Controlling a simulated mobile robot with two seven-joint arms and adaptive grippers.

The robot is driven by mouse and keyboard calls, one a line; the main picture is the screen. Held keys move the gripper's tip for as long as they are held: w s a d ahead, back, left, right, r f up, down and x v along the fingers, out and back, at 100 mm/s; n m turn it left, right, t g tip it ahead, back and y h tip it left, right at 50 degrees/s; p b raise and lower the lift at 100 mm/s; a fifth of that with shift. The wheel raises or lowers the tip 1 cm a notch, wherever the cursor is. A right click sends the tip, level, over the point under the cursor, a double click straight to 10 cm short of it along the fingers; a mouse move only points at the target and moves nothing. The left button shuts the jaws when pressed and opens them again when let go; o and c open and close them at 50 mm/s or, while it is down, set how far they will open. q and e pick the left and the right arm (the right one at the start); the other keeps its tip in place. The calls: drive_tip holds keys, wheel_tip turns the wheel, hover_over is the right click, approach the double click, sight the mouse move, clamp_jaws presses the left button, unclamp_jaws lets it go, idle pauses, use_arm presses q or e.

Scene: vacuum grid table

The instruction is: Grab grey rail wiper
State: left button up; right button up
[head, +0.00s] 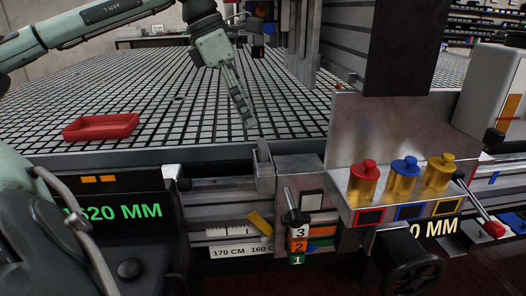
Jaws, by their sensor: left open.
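A narrow grey upright piece (263,168), which looks like the rail wiper, stands at the front rail of the grid table, just left of a metal block. My left gripper (247,118) reaches down from the upper left, above and slightly left of this piece. Its fingers are open and seen nearly edge-on, with nothing visible between them. A gap shows between the fingertips and the grey piece. My right gripper is not in view.
A red tray (101,127) lies on the grid table (200,105) at left. Red, blue and yellow-topped brass weights (404,180) stand on a metal shelf at right. A lever with numbered tags (299,232) and a handwheel (413,268) sit below. A dark vertical panel (408,45) hangs at upper right.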

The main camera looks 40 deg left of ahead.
sight(262, 142)
use_arm(q)
drive_tip(key=x, duration=0.6)
drive_tip(key=shift+w+a+f+p, duration=0.1)
drive_tip(key=shift+w+f+p, duration=0.25)
drive_tip(key=shift+w+f, duration=0.15)
drive_tip(key=shift+f, duration=0.25)
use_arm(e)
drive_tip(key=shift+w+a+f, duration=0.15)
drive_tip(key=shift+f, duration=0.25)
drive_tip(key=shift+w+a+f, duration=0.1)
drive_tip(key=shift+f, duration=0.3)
use_arm(q)
drive_tip(key=c, duration=1.4)
drive_tip(key=shift+o, duration=0.2)
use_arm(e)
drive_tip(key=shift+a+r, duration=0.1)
use_arm(q)
drive_tip(key=shift+r, duration=0.1)
